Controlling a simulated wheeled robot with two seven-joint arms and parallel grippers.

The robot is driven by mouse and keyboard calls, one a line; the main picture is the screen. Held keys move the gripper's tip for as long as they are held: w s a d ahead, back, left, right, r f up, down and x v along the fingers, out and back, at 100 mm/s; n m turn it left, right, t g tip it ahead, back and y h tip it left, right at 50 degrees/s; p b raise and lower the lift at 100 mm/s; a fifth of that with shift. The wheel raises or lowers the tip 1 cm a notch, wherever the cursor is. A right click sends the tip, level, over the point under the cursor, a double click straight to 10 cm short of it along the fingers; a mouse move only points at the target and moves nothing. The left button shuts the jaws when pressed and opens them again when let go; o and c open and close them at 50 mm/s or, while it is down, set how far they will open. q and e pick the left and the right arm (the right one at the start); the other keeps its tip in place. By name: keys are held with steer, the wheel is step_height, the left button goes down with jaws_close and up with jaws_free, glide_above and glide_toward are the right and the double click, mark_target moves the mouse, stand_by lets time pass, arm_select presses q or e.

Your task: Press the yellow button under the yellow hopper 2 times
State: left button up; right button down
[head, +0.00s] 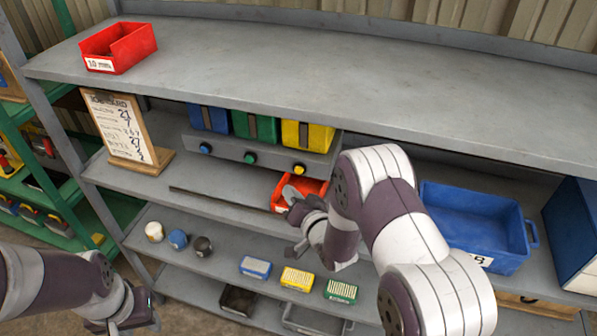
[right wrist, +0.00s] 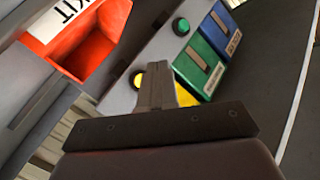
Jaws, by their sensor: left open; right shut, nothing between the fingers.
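The yellow hopper (head: 307,136) is the rightmost of three hoppers under the shelf top. The yellow button (head: 299,169) is on the grey panel below it. My right gripper (head: 289,193) is shut and empty, below and slightly left of the button in the head view. In the right wrist view the shut fingers (right wrist: 156,72) overlap the yellow hopper (right wrist: 187,95), and the yellow button (right wrist: 138,80) shows just left of their tips. I cannot tell whether they touch it. My left gripper (head: 127,322) is open at the lower left, far from the panel.
Blue (head: 205,148) and green (head: 250,158) buttons sit left of the yellow one. A red bin (head: 313,187) is close below the panel, by my right gripper. A blue crate (head: 470,215) stands to the right. A board (head: 120,125) stands left. The upper shelf is above the hoppers.

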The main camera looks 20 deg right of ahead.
mark_target(299, 170)
steer(key=shift+w+d+b, duration=0.25)
steer(key=shift+w+d, duration=0.3)
steer(key=shift+w, duration=0.3)
steer(key=shift+w+d+b, duration=0.2)
steer(key=shift+w+d, duration=0.35)
steer(key=shift+w, duration=0.3)
steer(key=shift+w+f, duration=0.1)
stand_by(0.7)
steer(key=shift+w+d, duration=0.25)
steer(key=shift+w+d+b, duration=0.2)
steer(key=shift+w+b, duration=0.15)
steer(key=shift+b, duration=0.1)
stand_by(0.7)
steer(key=shift+s, duration=0.1)
steer(key=shift+s+a, duration=0.45)
steer(key=shift+s, duration=0.15)
